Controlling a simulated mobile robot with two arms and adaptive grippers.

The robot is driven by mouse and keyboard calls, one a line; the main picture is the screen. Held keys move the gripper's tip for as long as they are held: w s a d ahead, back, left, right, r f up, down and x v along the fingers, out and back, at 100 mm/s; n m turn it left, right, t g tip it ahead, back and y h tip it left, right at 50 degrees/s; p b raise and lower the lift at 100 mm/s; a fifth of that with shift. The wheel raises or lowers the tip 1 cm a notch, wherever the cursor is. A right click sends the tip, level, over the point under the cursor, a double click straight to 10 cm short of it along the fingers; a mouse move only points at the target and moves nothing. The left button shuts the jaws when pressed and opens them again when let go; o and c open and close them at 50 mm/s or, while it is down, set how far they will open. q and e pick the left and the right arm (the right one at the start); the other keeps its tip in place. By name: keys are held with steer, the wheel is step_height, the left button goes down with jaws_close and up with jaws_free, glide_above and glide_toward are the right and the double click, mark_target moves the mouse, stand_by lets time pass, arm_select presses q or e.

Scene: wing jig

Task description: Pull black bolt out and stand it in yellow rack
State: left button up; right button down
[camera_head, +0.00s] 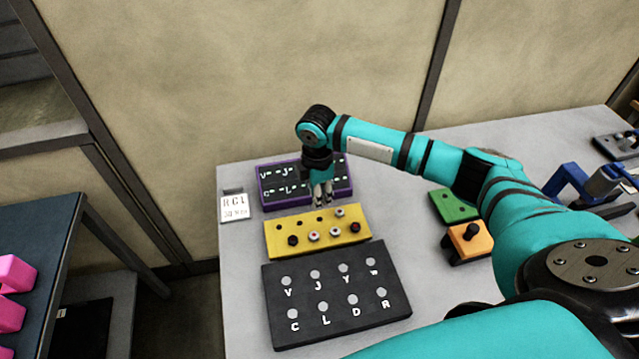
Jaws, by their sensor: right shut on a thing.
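The yellow rack (272,247) lies on the grey table in the middle of the view. A dark-topped bolt (293,240) stands at its front left, and several bolts with pale or reddish tops stand to the right of it. Open holes show in its back row. My right gripper (323,203) points down just behind the rack's back edge, over the front of the purple-framed black board (262,192). It is shut on a small dark piece, apparently a black bolt, mostly hidden between the fingers. My left gripper is out of view.
A black lettered board (338,334) with round grey spots lies in front of the rack. A green block (452,207) and an orange block (469,241) sit to the right, near my right arm.

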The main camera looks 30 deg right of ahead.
steer(key=shift+w+d+f+n, duration=0.2)
steer(key=shift+d+n, duration=0.25)
steer(key=shift+n, duration=0.05)
steer(key=shift+f, duration=0.15)
steer(key=shift+f+b, duration=0.45)
steer(key=shift+b, duration=0.1)
steer(key=b, duration=0.6)
glide_above(320, 213)
steer(key=s+a, duration=0.1)
steer(key=s, duration=0.1)
step_height(320, 213, down, 5)
steer(key=shift+w+f, duration=0.1)
steer(key=shift+f, duration=0.05)
steer(key=shift+p, duration=0.5)
steer(key=shift+f, duration=0.1)
steer(key=shift+f+b, duration=0.55)
steer(key=shift+f, duration=0.55)
